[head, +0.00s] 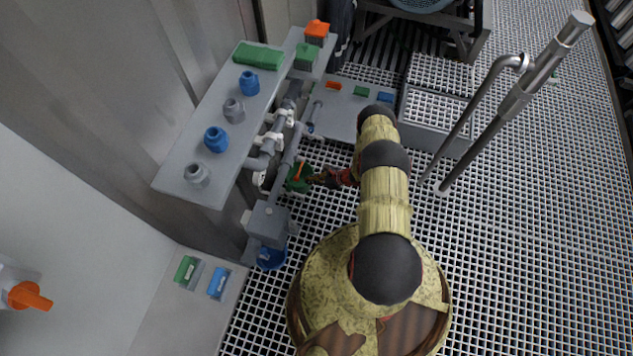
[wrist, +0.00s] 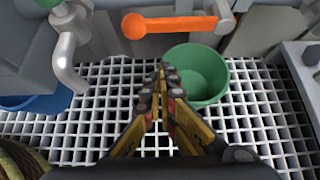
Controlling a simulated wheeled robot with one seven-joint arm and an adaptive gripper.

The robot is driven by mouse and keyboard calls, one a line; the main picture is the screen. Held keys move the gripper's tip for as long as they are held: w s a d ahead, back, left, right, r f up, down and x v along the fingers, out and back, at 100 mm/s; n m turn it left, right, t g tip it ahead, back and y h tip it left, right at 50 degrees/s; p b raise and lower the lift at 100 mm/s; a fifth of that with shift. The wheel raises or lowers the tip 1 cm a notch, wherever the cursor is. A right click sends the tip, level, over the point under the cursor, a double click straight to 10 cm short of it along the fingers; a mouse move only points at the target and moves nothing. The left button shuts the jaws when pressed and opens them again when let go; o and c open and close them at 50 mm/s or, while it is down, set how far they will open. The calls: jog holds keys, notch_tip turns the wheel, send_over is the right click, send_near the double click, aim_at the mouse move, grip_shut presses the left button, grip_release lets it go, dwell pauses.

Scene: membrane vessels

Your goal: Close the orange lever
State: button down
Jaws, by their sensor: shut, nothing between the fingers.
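An orange lever (wrist: 175,24) lies nearly level across the top of the wrist view, with a round knob at its left end and a grey pivot (wrist: 222,14) at its right. In the head view the lever (head: 299,170) is small and partly hidden, beside the pipes. My gripper (wrist: 163,74) is shut and empty, its fingertips pointing toward the lever and appearing just below it. A gap shows between them in the picture. In the head view my gripper (head: 313,178) is at the green bucket. Another orange handle (head: 30,297) sticks out at the lower left.
A green bucket (wrist: 199,75) stands on the grating under the lever. A grey bent spout (wrist: 66,60) and a blue bucket (wrist: 35,101) are to its left. A shelf (head: 180,165) with blue and grey fittings overhangs the pipes. Open grating (head: 480,270) lies right of my arm.

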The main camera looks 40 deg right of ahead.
aim_at(300, 170)
jog(key=shift+w+a+r+b, duration=0.75)
jog(key=shift+w+a+r, duration=0.05)
jog(key=shift+w+r, duration=0.2)
